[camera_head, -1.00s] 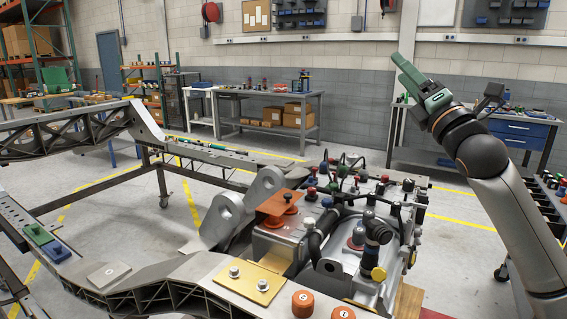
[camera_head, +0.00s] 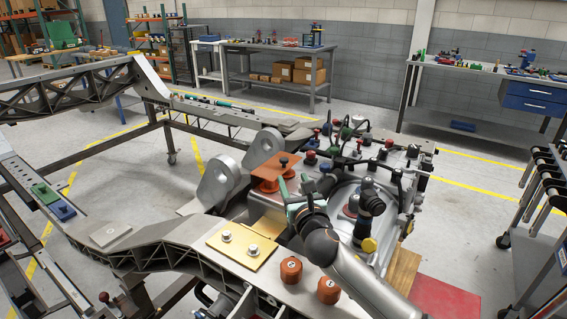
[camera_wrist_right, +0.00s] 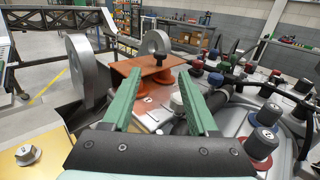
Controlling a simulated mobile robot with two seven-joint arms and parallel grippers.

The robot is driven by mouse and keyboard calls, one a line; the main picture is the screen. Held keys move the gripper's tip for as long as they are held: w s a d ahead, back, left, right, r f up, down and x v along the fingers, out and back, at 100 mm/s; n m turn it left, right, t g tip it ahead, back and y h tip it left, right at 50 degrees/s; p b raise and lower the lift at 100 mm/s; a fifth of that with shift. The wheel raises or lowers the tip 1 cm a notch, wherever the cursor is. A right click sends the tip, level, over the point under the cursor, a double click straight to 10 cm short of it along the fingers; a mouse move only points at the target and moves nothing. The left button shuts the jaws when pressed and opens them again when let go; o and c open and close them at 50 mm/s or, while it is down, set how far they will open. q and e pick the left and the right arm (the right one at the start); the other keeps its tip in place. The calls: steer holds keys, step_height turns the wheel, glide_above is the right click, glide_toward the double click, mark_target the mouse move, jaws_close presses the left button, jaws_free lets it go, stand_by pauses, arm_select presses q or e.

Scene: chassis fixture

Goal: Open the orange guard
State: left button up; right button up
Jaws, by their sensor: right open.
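The orange guard (camera_head: 266,176) is a flat plate with a dark knob on top, at the left end of the metal engine-like unit. It lies roughly level, with round orange parts showing under it. It also shows in the right wrist view (camera_wrist_right: 127,78), just beyond the fingers. My right gripper (camera_head: 295,187) is open and empty, with its green fingers pointing at the guard from the near right. In the right wrist view, the gripper (camera_wrist_right: 158,76) has its fingertips spread on either side of the guard's knob line; contact is not visible. My left gripper is not in view.
Two grey ring lugs (camera_head: 220,184) stand left of the guard. Dark hoses and several coloured caps crowd the unit (camera_head: 375,175) to the right. A yellow plate (camera_head: 242,246) and orange caps (camera_head: 291,270) sit on the near chassis rail. A dark cart (camera_head: 545,215) stands far right.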

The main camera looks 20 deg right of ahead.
mark_target(285, 162)
steer(key=w, duration=0.3)
steer(key=w+d+b, duration=0.1)
steer(key=w, duration=0.5)
steer(key=shift+w+d, duration=0.15)
steer(key=shift+w, duration=0.2)
steer(key=shift+c, duration=0.3)
jaws_close()
stand_by(0.8)
